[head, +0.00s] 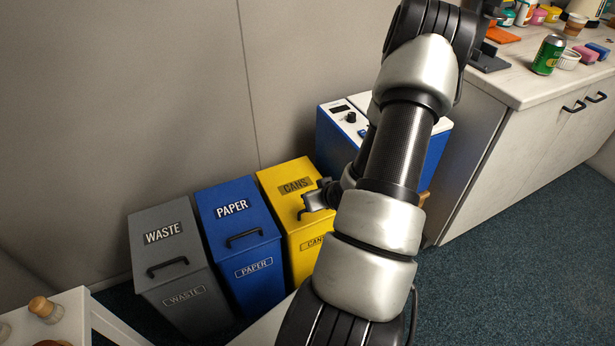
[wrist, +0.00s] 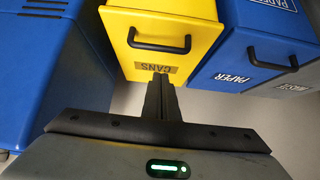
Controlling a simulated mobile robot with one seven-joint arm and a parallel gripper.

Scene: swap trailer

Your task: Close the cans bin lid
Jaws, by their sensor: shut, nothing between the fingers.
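The yellow cans bin (head: 299,258) stands at the right end of a row of three bins. Its sloped lid (head: 283,176), labelled CANS, lies down on the bin, and I see no open gap. My gripper (head: 306,211) is at the lid's front right edge, partly hiding it, and my arm covers the bin's right side. In the wrist view, my gripper (wrist: 160,78) is shut and empty. Its fingertips are in front of the CANS label of the yellow bin (wrist: 200,20), below the black handle (wrist: 158,45). I cannot tell whether they touch it.
The blue paper bin (head: 250,285) and grey waste bin (head: 185,300) stand to the left with lids down. A blue and white machine (head: 338,140) stands to the right, behind my arm. A counter (head: 520,85) holds several items. A white surface (head: 60,318) is at the lower left.

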